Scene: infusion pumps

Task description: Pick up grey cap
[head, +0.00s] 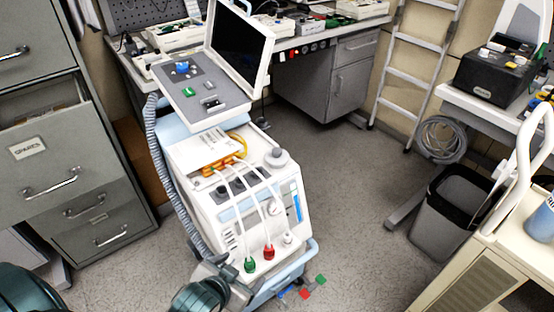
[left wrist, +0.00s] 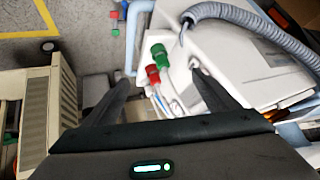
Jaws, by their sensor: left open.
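The white pump cart stands in the middle of the head view. On its lower front are a green cap (head: 250,265), a red cap (head: 269,252) and a pale grey-white cap (head: 287,238) in a row, each with a white tube. I cannot tell for sure that the pale one is the grey cap. My left gripper (head: 228,272) is low at the cart's front left corner, beside the green cap. In the left wrist view its fingers are spread and empty, with the red cap (left wrist: 153,74) and green cap (left wrist: 160,54) beyond them.
Small coloured pieces (head: 306,292) lie on the floor by the cart base. A corrugated hose (head: 160,160) runs down the cart's left side. A filing cabinet (head: 75,150) stands left, a bin (head: 447,215) right. The floor between cart and bin is clear.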

